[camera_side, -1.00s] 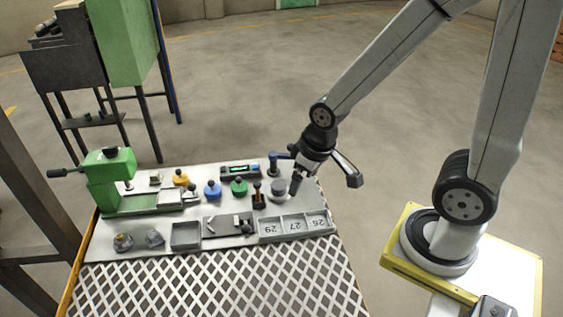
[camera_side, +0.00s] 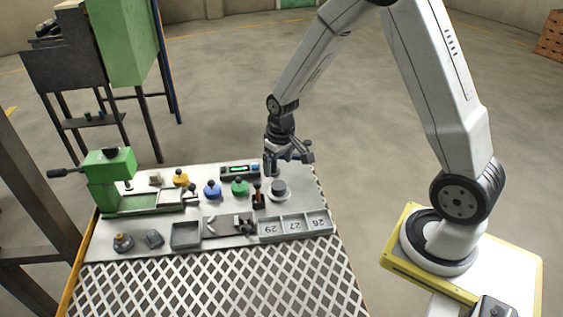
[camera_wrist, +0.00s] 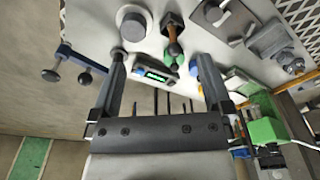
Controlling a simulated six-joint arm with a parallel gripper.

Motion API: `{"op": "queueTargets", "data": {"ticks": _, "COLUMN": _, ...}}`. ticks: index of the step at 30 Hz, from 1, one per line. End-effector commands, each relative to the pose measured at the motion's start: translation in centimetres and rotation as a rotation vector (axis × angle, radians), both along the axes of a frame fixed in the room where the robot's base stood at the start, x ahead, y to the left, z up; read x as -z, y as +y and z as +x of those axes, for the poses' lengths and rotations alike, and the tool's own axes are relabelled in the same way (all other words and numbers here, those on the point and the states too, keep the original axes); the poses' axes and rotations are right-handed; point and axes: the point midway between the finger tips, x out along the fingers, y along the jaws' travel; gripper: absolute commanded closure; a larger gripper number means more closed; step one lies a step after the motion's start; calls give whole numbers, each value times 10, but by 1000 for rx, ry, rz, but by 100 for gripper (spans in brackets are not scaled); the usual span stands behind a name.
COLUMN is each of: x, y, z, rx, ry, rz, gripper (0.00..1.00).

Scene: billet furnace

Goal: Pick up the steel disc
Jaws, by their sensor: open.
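A grey round piece on a wider pale round base (camera_side: 280,189) sits near the right end of the table in the side view. It also shows at the top of the wrist view (camera_wrist: 133,27). It is the disc-like thing I see; I cannot tell which layer is the steel disc. My gripper (camera_side: 288,164) is just behind and above it, pointing down, open. In the wrist view the fingers (camera_wrist: 162,62) are wide apart with nothing held between them; the round piece lies beyond the left fingertip.
A dark upright tool with an orange part (camera_side: 258,197) stands close left of the round piece. Green (camera_side: 239,187), blue (camera_side: 212,190) and yellow (camera_side: 181,178) knobbed pieces follow leftward. A numbered tray (camera_side: 295,227) lies in front. A blue clamp (camera_wrist: 75,65) sits at the table edge.

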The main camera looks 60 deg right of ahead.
Motion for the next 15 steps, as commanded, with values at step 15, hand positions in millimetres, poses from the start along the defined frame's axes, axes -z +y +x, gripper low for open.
{"op": "queueTargets", "data": {"ticks": 15, "x": 75, "y": -59, "z": 43, "rx": 74, "ry": 85, "rz": 18, "gripper": 0}}
